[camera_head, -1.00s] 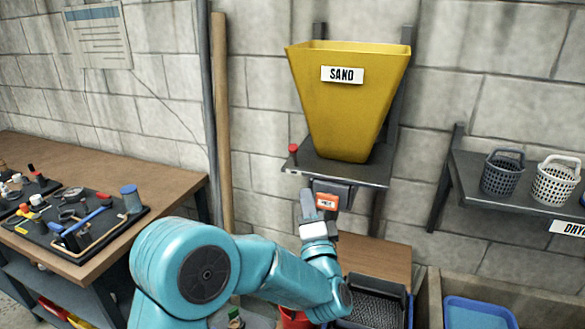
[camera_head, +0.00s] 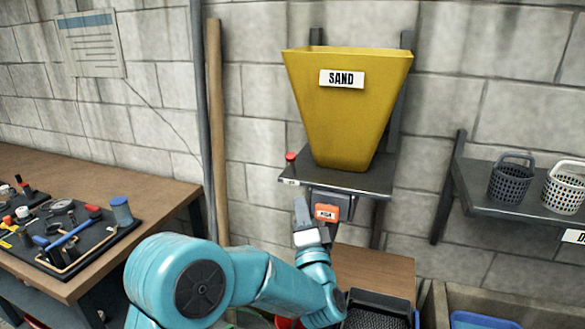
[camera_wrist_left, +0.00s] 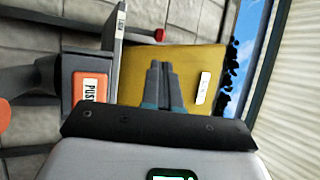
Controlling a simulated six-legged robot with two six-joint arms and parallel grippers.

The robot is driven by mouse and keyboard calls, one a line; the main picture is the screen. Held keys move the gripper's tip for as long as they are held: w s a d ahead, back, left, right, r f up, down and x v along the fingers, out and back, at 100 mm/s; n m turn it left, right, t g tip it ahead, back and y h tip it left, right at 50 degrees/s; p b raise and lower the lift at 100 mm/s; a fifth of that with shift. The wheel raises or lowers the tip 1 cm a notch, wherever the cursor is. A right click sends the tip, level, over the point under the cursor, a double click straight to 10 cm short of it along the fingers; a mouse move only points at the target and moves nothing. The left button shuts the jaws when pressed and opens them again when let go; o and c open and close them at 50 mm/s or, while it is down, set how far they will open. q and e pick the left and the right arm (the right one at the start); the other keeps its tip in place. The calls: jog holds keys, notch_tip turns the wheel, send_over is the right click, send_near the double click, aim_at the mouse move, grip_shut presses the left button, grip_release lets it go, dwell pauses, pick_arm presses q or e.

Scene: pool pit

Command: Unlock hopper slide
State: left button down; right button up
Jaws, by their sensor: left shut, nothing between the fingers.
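The yellow hopper (camera_head: 345,115) with a white SAND label stands on a grey wall shelf (camera_head: 300,178). Under the shelf is a dark slide unit with an orange plate (camera_head: 326,212); its lettering reads PUSH in the left wrist view (camera_wrist_left: 91,88). A red knob (camera_head: 290,157) stands at the shelf's left corner and also shows in the wrist view (camera_wrist_left: 158,34). My left gripper (camera_head: 299,203) is just left of the orange plate, below the shelf. Its fingers (camera_wrist_left: 164,70) are together and empty, apart from the plate in the wrist view. My right gripper is out of view.
A black tray (camera_head: 375,310) is low below the slide. A workbench (camera_head: 160,190) with a tool board is at left. A basket shelf (camera_head: 480,203) is at right. A wooden pole (camera_head: 215,120) leans on the wall behind my left arm.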

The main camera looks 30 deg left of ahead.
pick_arm(q)
jog(key=p, duration=0.4)
send_near(292, 161)
jog(key=x, duration=0.5)
jog(key=shift+a+r, duration=0.25)
jog(key=shift+w+a+r, duration=0.1)
jog(key=shift+w+a, duration=0.3)
jog(key=shift+w, duration=0.1)
jog(key=shift+w+r, duration=0.1)
